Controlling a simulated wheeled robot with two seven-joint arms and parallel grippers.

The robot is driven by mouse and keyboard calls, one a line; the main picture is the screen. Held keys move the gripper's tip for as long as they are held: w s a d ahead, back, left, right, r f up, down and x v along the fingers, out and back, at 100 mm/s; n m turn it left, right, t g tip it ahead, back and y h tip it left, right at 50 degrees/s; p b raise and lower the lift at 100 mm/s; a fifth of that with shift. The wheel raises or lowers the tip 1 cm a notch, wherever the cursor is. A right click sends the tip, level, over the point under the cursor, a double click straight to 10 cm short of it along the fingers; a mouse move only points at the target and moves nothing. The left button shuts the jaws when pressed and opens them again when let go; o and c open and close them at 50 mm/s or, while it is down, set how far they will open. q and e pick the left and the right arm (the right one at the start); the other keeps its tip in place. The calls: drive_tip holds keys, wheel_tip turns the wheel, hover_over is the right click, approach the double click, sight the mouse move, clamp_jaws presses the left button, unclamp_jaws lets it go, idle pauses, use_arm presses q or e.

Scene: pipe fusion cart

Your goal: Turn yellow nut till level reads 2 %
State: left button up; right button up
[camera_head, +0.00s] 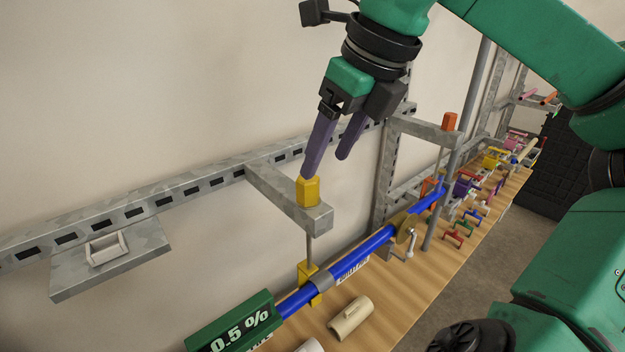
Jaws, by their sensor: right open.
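The yellow nut (308,191) sits on top of a grey bracket arm (285,195), on a thin rod that runs down to a yellow clamp (309,284) around a blue pipe (370,246). The green level display (236,328) at the bottom left reads 0.5 %. My right gripper (325,166) is open, its purple fingers pointing down, just above and behind the yellow nut. Whether a fingertip touches the nut I cannot tell. My left gripper is not in view.
An orange nut (449,121) tops a second bracket (420,129) farther back. A beige fitting (350,318) lies on the wooden bench (385,299). A grey shelf (111,265) holds a small white holder (107,249). Several coloured clamps crowd the bench's far end.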

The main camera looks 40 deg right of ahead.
sight(313, 180)
drive_tip(key=w+f, duration=0.1)
drive_tip(key=f, duration=0.1)
drive_tip(key=w+f, duration=0.2)
drive_tip(key=shift+w+a+f, duration=0.1)
drive_tip(key=shift+w+f, duration=0.1)
drive_tip(key=shift+f, duration=0.05)
drive_tip(key=x, duration=0.2)
drive_tip(key=shift+w+f+p, duration=0.2)
drive_tip(key=shift+w+p, duration=0.05)
drive_tip(key=shift+p, duration=0.05)
drive_tip(key=shift+s+f, duration=0.1)
drive_tip(key=shift+s, duration=0.4)
drive_tip(key=c, duration=0.4)
drive_tip(key=shift+w, duration=0.15)
clamp_jaws()
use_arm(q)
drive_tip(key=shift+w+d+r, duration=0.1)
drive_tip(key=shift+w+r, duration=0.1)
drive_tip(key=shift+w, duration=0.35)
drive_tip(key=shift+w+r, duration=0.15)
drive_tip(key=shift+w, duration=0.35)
